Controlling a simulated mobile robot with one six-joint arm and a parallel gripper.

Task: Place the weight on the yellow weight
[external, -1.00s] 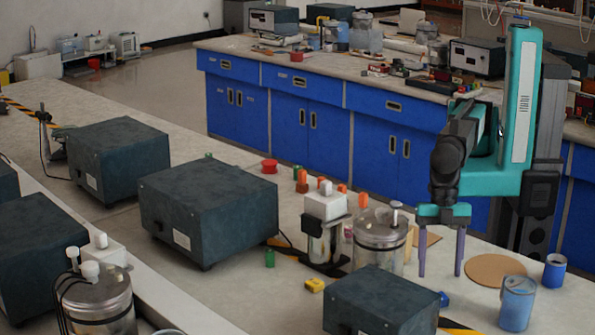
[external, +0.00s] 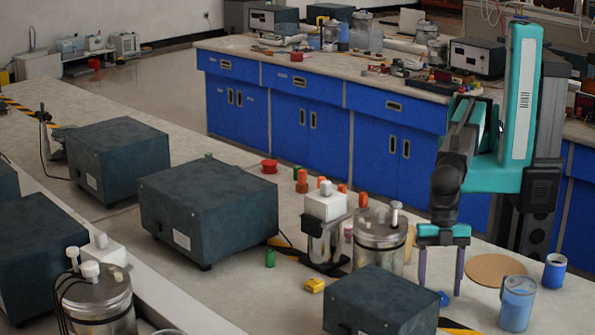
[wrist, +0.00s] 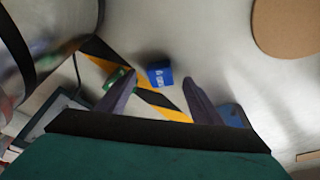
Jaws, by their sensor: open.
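The yellow weight (external: 314,285) lies on the bench in the external view, left of the dark box in front; I cannot make it out in the wrist view. A small blue weight (external: 443,298) shows near my gripper, partly hidden by the dark box. In the wrist view a blue block with pale lettering (wrist: 160,74), apparently this weight, lies beyond and between the fingertips. My gripper (external: 440,288) points down with its two fingers apart and empty. A green object (wrist: 118,78) shows by the left finger in the wrist view.
A dark box (external: 381,303) stands left of my gripper, with a metal canister (external: 380,240) behind it. A blue cup (external: 516,303) and round brown disc (external: 496,270) are to the right. A small green weight (external: 270,258) stands farther left. Striped tape (wrist: 150,97) crosses the surface.

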